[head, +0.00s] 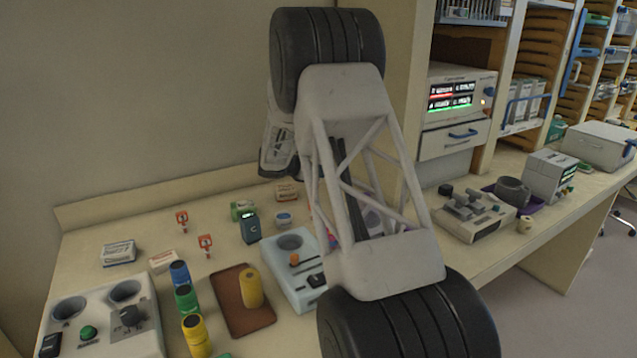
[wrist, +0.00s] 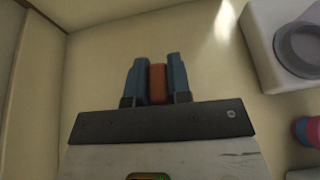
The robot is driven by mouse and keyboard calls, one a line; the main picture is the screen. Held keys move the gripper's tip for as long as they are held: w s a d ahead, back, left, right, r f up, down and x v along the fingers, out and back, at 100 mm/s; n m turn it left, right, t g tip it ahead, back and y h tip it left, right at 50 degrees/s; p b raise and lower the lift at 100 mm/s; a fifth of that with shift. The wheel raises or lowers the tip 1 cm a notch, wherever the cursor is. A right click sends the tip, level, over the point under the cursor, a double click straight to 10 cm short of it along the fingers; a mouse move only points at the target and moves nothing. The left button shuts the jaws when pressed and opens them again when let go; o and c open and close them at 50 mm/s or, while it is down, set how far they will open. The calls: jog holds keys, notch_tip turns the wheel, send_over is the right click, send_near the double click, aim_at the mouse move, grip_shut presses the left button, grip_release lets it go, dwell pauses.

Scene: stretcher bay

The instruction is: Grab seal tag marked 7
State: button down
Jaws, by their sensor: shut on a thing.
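My gripper (wrist: 156,80) shows in the wrist view with its two blue-grey fingers closed on an orange-red piece (wrist: 157,84), which looks like a seal tag seen edge on. No number can be read on it. In the head view my arm hides the gripper's fingers and what they hold. Two red seal tags stand on the bench in the head view: one (head: 182,220) near the back and another (head: 206,243) a little nearer and to the right. Their markings are too small to read.
A grey unit with a round well (head: 290,243) stands beside my arm. Blue, green and yellow cylinders (head: 187,298), a brown tray (head: 222,306) with a yellow cylinder, and small boxes (head: 118,252) crowd the bench. A wall (head: 150,110) rises behind.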

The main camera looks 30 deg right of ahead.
jog(key=shift+r, duration=1.55)
